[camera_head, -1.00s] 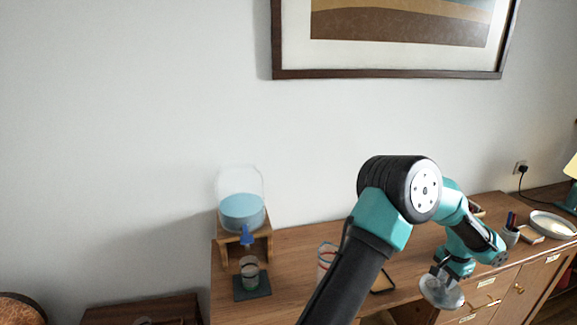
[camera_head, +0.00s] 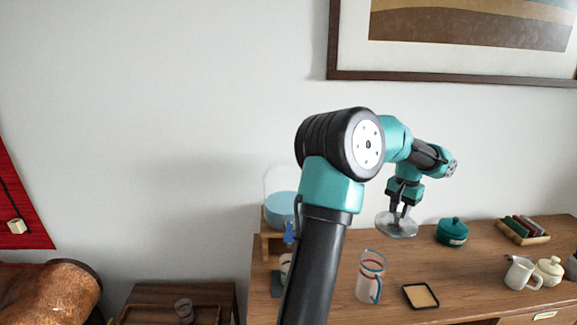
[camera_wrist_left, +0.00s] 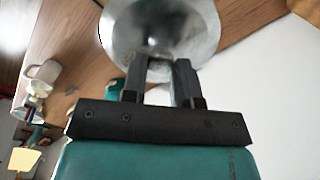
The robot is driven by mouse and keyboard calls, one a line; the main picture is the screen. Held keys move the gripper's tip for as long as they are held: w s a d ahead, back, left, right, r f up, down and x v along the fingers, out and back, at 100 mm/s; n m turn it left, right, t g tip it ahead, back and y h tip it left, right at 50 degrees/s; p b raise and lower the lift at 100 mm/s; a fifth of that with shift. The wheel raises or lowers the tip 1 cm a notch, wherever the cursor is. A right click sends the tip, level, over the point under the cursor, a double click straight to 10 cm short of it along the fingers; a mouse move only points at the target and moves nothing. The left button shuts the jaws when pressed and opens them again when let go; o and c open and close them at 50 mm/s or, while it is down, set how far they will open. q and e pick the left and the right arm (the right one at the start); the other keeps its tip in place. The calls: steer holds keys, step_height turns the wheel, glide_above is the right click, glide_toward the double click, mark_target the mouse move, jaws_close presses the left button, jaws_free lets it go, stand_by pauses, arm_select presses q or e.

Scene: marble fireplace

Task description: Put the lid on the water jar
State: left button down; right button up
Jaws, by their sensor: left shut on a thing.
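The water jar (camera_head: 279,205) is a clear vessel with blue water and a blue tap. It stands on a small wooden stand at the left end of the wooden cabinet top, partly hidden behind my left arm in the head view. My left gripper (camera_head: 398,211) points down and is shut on the clear round lid (camera_head: 397,228), holding it raised right of the jar. In the left wrist view the lid (camera_wrist_left: 190,30) spreads out beyond the fingertips. My right gripper is not in view.
On the cabinet top are a striped glass pitcher (camera_head: 369,278), a square coaster (camera_head: 420,296), a teal lidded pot (camera_head: 452,232) and a white jug (camera_head: 521,273). A wooden rack (camera_head: 523,230) stands at the back right. A framed picture (camera_head: 460,40) hangs above.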

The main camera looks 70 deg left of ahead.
arm_select(q)
steer(key=s+a+r+n, duration=0.2)
steer(key=s+r, duration=0.4)
steer(key=s, duration=0.5)
steer(key=s+a+r+n, duration=0.2)
steer(key=s+a+r, duration=0.1)
steer(key=s+r, duration=0.4)
steer(key=s+a+r+n, duration=0.2)
steer(key=s+r, duration=0.5)
steer(key=s, duration=0.7)
steer(key=shift+s+a+n, duration=0.3)
steer(key=shift+n, duration=0.1)
steer(key=w+a, duration=0.2)
steer(key=a, duration=0.5)
steer(key=w+a+f, duration=0.1)
steer(key=w+a, duration=0.1)
steer(key=a, duration=0.6)
steer(key=shift+a+f, duration=0.25)
steer(key=shift+f, duration=0.05)
steer(key=shift+f, duration=1.75)
steer(key=shift+f, duration=0.1)
